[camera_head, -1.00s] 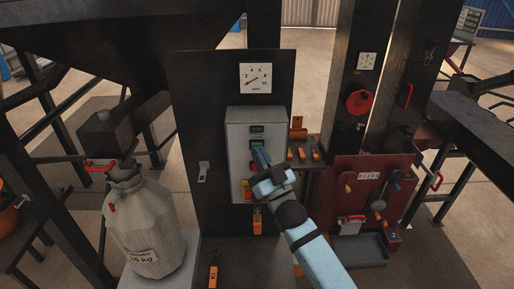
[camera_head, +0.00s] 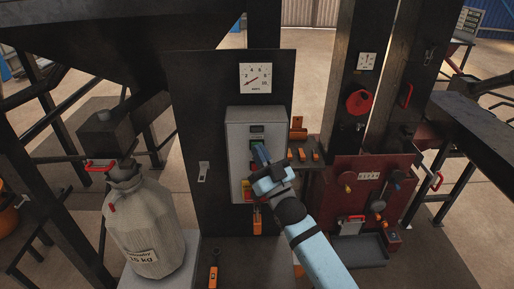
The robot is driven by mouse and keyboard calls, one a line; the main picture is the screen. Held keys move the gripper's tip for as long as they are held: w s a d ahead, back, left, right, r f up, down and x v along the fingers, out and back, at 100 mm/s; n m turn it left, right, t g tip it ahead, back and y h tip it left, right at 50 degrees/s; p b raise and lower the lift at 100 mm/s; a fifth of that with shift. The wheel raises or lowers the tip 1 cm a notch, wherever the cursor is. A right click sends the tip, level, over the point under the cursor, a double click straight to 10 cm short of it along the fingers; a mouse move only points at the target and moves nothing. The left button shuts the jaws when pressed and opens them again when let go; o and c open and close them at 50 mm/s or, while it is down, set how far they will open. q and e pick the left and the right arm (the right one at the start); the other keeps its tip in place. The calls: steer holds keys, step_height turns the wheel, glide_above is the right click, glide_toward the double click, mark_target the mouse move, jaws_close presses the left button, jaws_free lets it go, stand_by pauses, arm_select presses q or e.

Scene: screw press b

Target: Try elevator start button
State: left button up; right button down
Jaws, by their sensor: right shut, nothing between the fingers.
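A grey control box (camera_head: 237,131) is mounted on a dark panel at the middle of the view. A small dark display (camera_head: 257,129) sits near its top, with a green start button (camera_head: 255,143) below it. My right gripper (camera_head: 260,154) is shut and empty, its blue fingertips just below the green button. I cannot tell whether they touch the box. The fingers hide part of the box's front under the button. A yellow and red switch (camera_head: 247,185) shows low on the box, left of my wrist. My left gripper is out of view.
Orange-handled items (camera_head: 298,130) are right of the box. A red panel with knobs (camera_head: 365,192) and a grey tray (camera_head: 359,250) stand further right.

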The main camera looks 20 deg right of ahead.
steer(key=shift+s, duration=0.15)
steer(key=shift+s+a+p, duration=0.25)
steer(key=shift+s+p, duration=0.05)
steer(key=shift+s, duration=0.35)
steer(key=s, duration=0.2)
steer(key=s+a+p, duration=0.1)
steer(key=s, duration=0.1)
steer(key=shift+s+a, duration=0.2)
steer(key=shift+s, duration=0.2)
stand_by(0.6)
steer(key=s+d+f+g+h+p, duration=0.1)
steer(key=s+f+g+p, duration=0.1)
steer(key=s+f+g, duration=0.4)
steer(key=s+d+f+g+h+p, duration=0.1)
steer(key=s+f+g, duration=0.6)
steer(key=s+f, duration=0.9)
step_height(320, 180, down, 6)
steer(key=shift+s+d+f+h+p, duration=0.1)
steer(key=shift+s+d+h+p, duration=0.25)
steer(key=shift+d+h, duration=0.3)
